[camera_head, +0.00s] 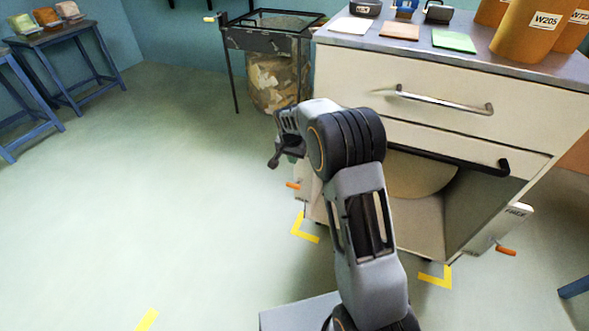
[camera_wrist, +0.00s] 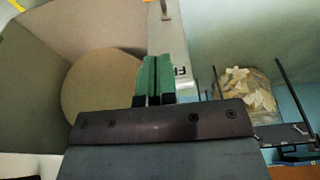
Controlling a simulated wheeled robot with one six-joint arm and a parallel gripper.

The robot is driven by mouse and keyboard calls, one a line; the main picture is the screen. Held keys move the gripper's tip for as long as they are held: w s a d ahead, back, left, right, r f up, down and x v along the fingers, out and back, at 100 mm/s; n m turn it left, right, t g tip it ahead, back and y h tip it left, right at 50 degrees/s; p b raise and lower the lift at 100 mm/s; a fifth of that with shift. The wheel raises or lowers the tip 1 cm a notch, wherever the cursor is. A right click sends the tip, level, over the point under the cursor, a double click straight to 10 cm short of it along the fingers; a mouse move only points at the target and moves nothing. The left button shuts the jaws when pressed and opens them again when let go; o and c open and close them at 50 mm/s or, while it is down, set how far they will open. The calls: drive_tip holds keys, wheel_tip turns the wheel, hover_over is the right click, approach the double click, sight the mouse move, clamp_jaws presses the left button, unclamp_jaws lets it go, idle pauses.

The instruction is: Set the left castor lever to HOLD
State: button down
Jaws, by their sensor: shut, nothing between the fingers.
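The left castor lever (camera_head: 292,185) is a small orange handle low at the left front of the white cabinet (camera_head: 450,100). My arm stands close to it and covers part of that corner. In the wrist view my gripper (camera_wrist: 153,60) has its green fingers together and empty, in front of a pale plate (camera_wrist: 183,50) with a partly hidden, upside-down label. The full word cannot be read. Contact between the fingers and the lever cannot be seen. The right castor lever (camera_head: 506,251) is orange too, under a plate that appears to read FREE (camera_head: 517,210).
The cabinet's lower bay is open and holds a large tan roll (camera_head: 415,178). Kraft rolls (camera_head: 530,30) and small items stand on its top. Yellow floor marks (camera_head: 302,228) lie by its corners. A dark stand with a bag (camera_head: 275,80) is behind left. The left floor is clear.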

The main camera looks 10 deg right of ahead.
drive_tip(key=b, duration=0.4)
approach(293, 187)
drive_tip(key=f, duration=0.1)
drive_tip(key=w+d+f, duration=0.1)
drive_tip(key=f, duration=0.1)
drive_tip(key=w+d+f, duration=0.1)
drive_tip(key=f, duration=0.1)
drive_tip(key=shift+w+f, duration=0.1)
drive_tip(key=shift+w, duration=0.1)
drive_tip(key=shift+s+a+f, duration=0.1)
drive_tip(key=shift+s+f, duration=0.05)
drive_tip(key=shift+f, duration=0.6)
drive_tip(key=shift+s+a+f, duration=0.25)
drive_tip(key=shift+s+f, duration=0.1)
drive_tip(key=shift+f, duration=0.05)
drive_tip(key=shift+s+a+f+b, duration=0.25)
drive_tip(key=shift+s+f+b, duration=0.1)
drive_tip(key=shift+f+b, duration=0.25)
wheel_tip(293, 187, down, 11)
drive_tip(key=s+b, duration=0.1)
drive_tip(key=b, duration=0.5)
drive_tip(key=shift+a+f, duration=0.2)
drive_tip(key=shift+a, duration=0.25)
drive_tip(key=shift+s+f, duration=0.1)
